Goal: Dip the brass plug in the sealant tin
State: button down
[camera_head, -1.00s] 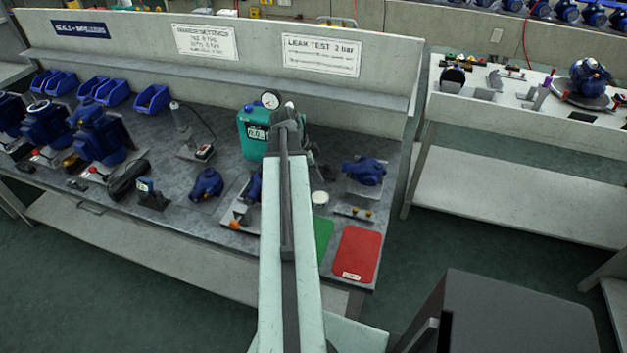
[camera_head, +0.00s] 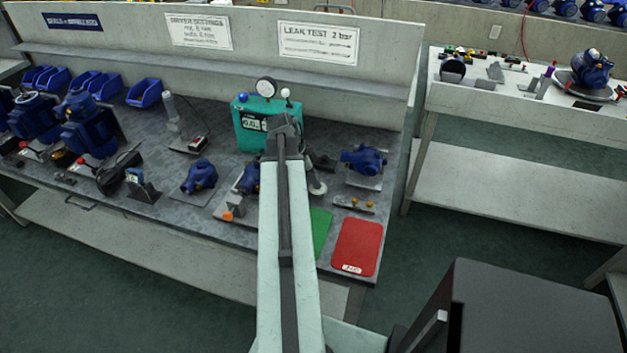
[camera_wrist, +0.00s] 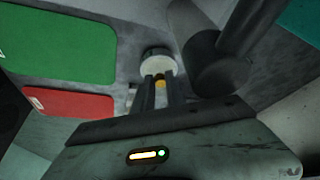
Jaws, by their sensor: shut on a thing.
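My gripper (camera_wrist: 160,90) is shut on a small brass plug (camera_wrist: 160,83), whose yellow end shows between the fingertips in the wrist view. The sealant tin (camera_wrist: 157,64), round and pale, stands just beyond the fingertips. The plug itself is hidden in the head view.
A small plate with brass pieces (camera_head: 355,206) lies right of the tin, below a blue pump body (camera_head: 363,159). A green mat (camera_head: 320,232) and a red mat (camera_head: 357,248) lie at the front. The teal tester (camera_head: 257,125) stands behind.

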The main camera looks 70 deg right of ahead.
jog(key=shift+f+b, duration=0.5)
jog(key=shift+b, duration=0.05)
dwell(1.8)
notch_tip(320, 180, up, 7)
jog(key=p, duration=0.7)
